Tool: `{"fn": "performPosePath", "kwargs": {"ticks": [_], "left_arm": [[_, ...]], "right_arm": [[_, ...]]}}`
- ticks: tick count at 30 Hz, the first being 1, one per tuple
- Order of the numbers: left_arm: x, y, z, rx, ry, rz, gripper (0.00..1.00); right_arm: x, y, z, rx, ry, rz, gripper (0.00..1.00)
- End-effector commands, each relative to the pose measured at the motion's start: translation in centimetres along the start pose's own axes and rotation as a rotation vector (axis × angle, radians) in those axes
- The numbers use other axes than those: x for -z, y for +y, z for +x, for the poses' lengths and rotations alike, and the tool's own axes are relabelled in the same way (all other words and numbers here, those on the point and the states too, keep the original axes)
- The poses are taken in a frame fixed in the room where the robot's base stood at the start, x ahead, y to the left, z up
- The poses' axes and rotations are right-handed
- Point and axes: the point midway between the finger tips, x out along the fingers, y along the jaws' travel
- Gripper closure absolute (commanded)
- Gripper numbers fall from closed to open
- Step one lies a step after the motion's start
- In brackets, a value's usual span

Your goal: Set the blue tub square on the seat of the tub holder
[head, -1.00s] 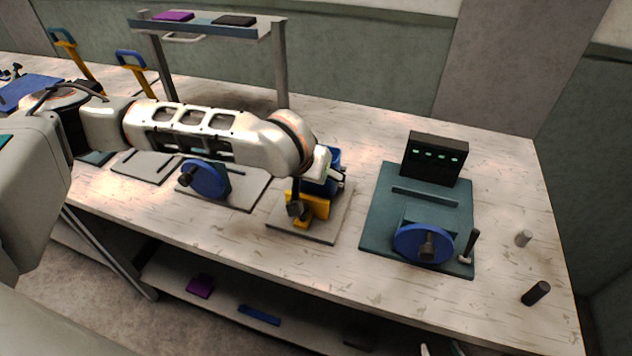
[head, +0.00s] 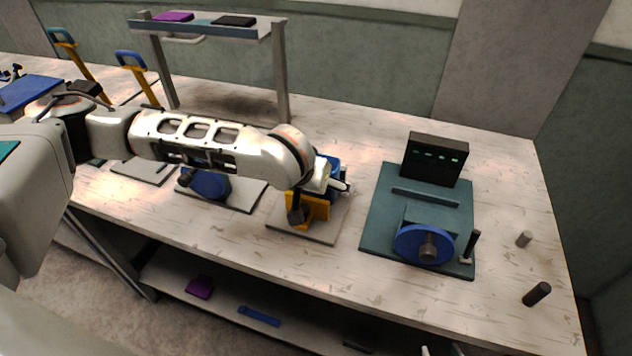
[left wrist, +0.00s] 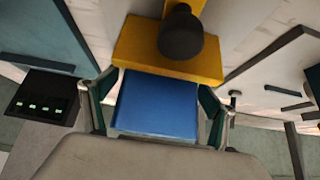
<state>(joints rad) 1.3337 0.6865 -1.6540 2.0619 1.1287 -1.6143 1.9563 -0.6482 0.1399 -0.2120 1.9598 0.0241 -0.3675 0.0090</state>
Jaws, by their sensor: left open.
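The blue tub (head: 333,164) is at the yellow tub holder (head: 314,207), partly hidden by my left wrist in the head view. In the left wrist view the blue tub (left wrist: 156,104) lies between the two fingers of my left gripper (left wrist: 155,112), its edge lined up with the yellow holder (left wrist: 150,58). The fingers are open, one on each side. I cannot tell whether the tub rests fully on the seat. The holder has a dark round knob (left wrist: 181,35) and stands on a pale plate. Only pale tips of my right gripper (head: 440,350) show at the bottom edge.
Right of the holder is a teal plate (head: 380,222) with a blue dial (head: 424,244) and a black box with green lights (head: 435,158). Another blue dial (head: 208,184) is on the left. A raised shelf (head: 205,27) stands behind. The table's right front has small pegs (head: 536,294).

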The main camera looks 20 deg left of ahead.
Motion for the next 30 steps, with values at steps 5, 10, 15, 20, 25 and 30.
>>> {"fn": "performPosePath", "kwargs": {"ticks": [5, 10, 15, 20, 25, 30], "left_arm": [[0.2, 0.0, -1.2, 0.000, 0.000, 0.001, 0.15], [0.3, 0.1, -4.5, -0.003, 0.002, 0.001, 0.15], [0.3, 0.0, -8.1, -0.002, 0.002, 0.001, 0.15], [0.3, 0.0, -10.6, -0.002, 0.002, 0.001, 0.15], [0.2, 0.0, -12.0, 0.000, 0.000, 0.000, 0.15], [0.1, 0.0, -12.2, 0.001, 0.000, 0.000, 0.15]], "right_arm": [[0.2, 0.0, -0.1, -0.001, 0.003, 0.000, 0.60], [0.8, 0.1, -0.4, -0.001, 0.004, 0.000, 0.60], [0.9, 0.4, -0.7, -0.004, -0.003, -0.002, 0.60], [-0.1, 1.0, -0.7, -0.015, -0.025, 0.000, 0.60], [-0.5, 1.2, -0.8, -0.020, -0.035, 0.001, 0.60], [-0.5, 1.1, -0.8, -0.020, -0.037, 0.003, 0.60]]}}
